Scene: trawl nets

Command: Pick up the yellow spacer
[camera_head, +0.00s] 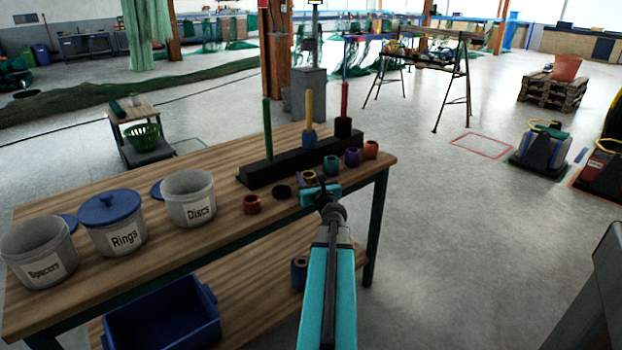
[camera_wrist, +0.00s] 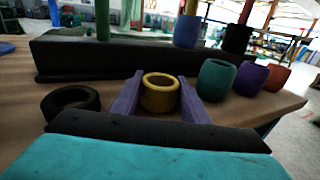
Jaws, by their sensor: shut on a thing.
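The yellow spacer (camera_wrist: 160,97) is a short, thick-walled ring that stands upright between the two purple fingers of my gripper (camera_wrist: 160,98). The fingers are shut on it from both sides. In the head view the spacer (camera_head: 309,176) shows just beyond the teal body of my gripper (camera_head: 311,182), near the front edge of the wooden table. I cannot tell whether its underside touches the table.
A black peg stand (camera_head: 290,162) lies behind; its yellow peg carries a blue spacer (camera_head: 309,138). Green (camera_head: 331,165), purple (camera_head: 352,157) and orange (camera_head: 371,149) spacers stand right, a black ring (camera_head: 282,191) and red spacer (camera_head: 251,204) left. Tubs labelled Spacers (camera_head: 42,272), Rings (camera_head: 127,238) and Discs (camera_head: 195,213) stand further left.

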